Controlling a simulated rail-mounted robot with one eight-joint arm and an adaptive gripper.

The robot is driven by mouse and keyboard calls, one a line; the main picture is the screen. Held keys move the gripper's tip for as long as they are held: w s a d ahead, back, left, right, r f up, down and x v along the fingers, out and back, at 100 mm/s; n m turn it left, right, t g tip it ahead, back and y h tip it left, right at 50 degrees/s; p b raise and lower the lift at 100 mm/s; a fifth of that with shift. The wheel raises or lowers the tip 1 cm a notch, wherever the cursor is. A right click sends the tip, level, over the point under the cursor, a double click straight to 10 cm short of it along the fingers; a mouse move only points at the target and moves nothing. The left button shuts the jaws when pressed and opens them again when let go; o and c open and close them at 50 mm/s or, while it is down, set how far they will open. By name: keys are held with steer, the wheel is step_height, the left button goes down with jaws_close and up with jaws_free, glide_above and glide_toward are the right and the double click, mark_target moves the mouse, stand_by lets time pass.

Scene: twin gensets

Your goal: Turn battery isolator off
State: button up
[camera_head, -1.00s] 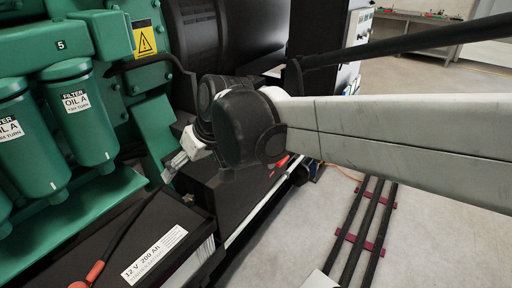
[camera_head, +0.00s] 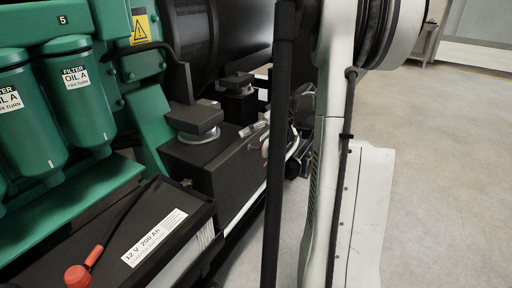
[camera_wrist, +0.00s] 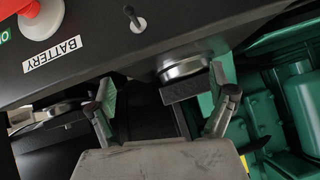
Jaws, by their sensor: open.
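In the wrist view, a red handle (camera_wrist: 18,8) with a pale round base (camera_wrist: 42,20) sits at the upper left corner, cut off by the frame edge. A white label reading BATTERY (camera_wrist: 56,54) is beside it on a dark panel (camera_wrist: 190,25). My gripper (camera_wrist: 163,88) is open and empty, below and to the right of the handle, apart from it. In the head view, my arm stands in front of the panel's far end; the red handle cannot be made out there. The handle's full shape and position are cut off.
A black box (camera_head: 225,165) with round mounts (camera_head: 197,134) stands beside the green engine. A small metal toggle (camera_wrist: 133,18) sticks out of the panel. A battery (camera_head: 155,240) with a red terminal cap (camera_head: 77,275) is at the lower left. Open floor (camera_head: 440,170) lies right.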

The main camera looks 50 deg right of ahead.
steer(key=s+d+f+t+b, duration=0.1)
steer(key=s+d+f, duration=0.25)
steer(key=d, duration=0.25)
steer(key=s+d+f+t+b, duration=0.1)
steer(key=s+d+f, duration=0.1)
steer(key=d+f, duration=0.3)
steer(key=n+t, duration=0.1)
steer(key=t, duration=0.1)
glide_toward(277, 147)
steer(key=shift+h, duration=0.4)
steer(key=b+x, duration=0.1)
steer(key=x, duration=0.2)
steer(key=b+x, duration=0.2)
steer(key=x, duration=0.1)
steer(key=b+x, duration=0.1)
steer(key=x, duration=0.3)
steer(key=shift+a+b, duration=0.3)
steer(key=c, duration=1.1)
steer(key=shift+g, duration=0.3)
steer(key=shift+c, duration=0.2)
